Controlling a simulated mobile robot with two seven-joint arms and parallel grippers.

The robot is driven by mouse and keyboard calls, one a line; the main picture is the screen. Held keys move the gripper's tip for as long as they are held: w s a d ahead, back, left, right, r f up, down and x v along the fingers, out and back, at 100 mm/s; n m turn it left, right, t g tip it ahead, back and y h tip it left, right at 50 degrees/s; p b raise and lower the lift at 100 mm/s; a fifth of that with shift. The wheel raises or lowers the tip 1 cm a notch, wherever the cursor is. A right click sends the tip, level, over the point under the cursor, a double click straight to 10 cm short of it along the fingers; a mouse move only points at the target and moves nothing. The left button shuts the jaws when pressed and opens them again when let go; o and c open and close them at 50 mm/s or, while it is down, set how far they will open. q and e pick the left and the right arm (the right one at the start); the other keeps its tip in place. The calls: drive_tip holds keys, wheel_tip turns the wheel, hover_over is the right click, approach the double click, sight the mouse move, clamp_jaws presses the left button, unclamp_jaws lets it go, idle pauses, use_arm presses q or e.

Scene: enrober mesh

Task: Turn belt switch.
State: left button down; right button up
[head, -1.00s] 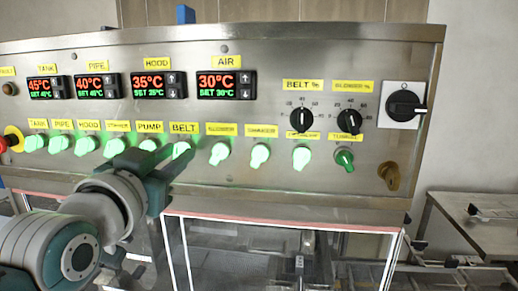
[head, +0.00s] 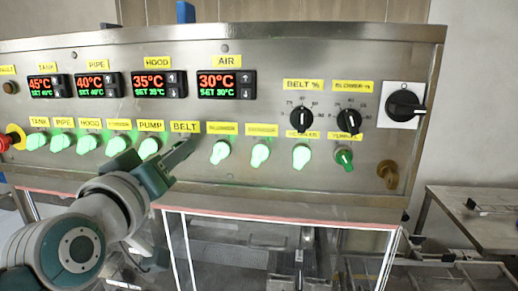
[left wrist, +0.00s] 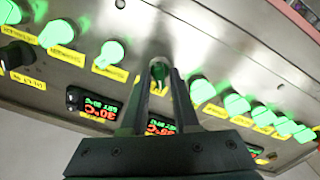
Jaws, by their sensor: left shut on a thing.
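The belt switch sits under the yellow BELT label (head: 185,127) in the row of green switches on the steel control panel (head: 330,180). My left gripper (head: 184,150) reaches up to it from the lower left, and its fingers cover the switch in the head view. In the left wrist view, the belt switch (left wrist: 158,70) is between the two fingertips of my left gripper (left wrist: 160,72), which is shut on it. The knob looks dark green there and is not brightly lit like its neighbours. My right gripper is not in view.
The lit pump switch (head: 149,147) is close on the left of the gripper, and another lit switch (head: 220,152) is on its right. A red emergency button (head: 8,142) is at the far left. A red-edged clear guard (head: 290,220) lies below the panel.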

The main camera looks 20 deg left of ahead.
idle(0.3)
use_arm(q)
drive_tip(key=c, duration=0.9)
unclamp_jaws()
drive_tip(key=p+v, duration=0.3)
drive_tip(key=v, duration=0.7)
drive_tip(key=shift+a+p, duration=0.1)
drive_tip(key=shift+p, duration=0.2)
